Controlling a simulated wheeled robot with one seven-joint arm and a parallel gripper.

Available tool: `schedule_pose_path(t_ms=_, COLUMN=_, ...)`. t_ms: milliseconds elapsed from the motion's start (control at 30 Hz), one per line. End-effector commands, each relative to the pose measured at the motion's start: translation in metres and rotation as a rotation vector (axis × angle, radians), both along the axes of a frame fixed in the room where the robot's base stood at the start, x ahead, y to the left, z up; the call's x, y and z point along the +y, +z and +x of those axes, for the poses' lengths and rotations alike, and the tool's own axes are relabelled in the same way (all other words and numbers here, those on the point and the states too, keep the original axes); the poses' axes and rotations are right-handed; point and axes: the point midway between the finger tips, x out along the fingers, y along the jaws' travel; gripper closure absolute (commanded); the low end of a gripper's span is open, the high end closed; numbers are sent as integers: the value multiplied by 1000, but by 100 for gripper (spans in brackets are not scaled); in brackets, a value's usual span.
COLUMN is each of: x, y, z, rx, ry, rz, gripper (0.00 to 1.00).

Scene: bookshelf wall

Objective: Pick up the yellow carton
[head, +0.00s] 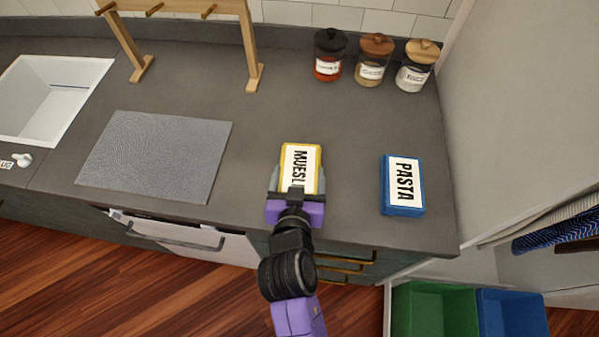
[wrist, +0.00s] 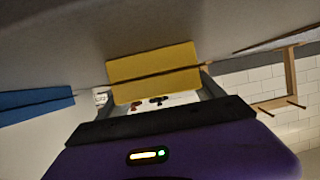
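The yellow carton (head: 301,151) has a white label reading "MUESLI" and lies on the grey counter near its front edge. My gripper (head: 297,181) is over the carton's near end, with one grey finger at each side of it. The fingers are spread wide; I cannot tell for sure whether they touch the carton's sides. In the wrist view the yellow carton (wrist: 153,63) is straight ahead of the purple gripper body, between the fingers (wrist: 155,95). The gripper hides the carton's near end in the head view.
A blue "PASTA" carton (head: 403,185) lies to the right on the counter. Several lidded jars (head: 372,65) stand at the back right. A grey mat (head: 155,155), a wooden rack (head: 251,45) and a white sink (head: 55,95) are to the left. Counter behind the yellow carton is clear.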

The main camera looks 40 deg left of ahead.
Motion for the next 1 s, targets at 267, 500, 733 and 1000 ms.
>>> schedule_pose_path(t_ms=267, x=0, y=0, z=0, rx=-1, ry=0, rz=1, gripper=63)
schedule_pose_path(t_ms=500, x=0, y=10, z=0, rx=-1, ry=-1, rz=3, gripper=63)
schedule_pose_path(t_ms=733, x=1, y=52, z=1, rx=-5, ry=-1, rz=7, gripper=63)
schedule_pose_path(t_ms=1000, x=0, y=129, z=1, rx=-5, ry=-1, rz=6, gripper=63)
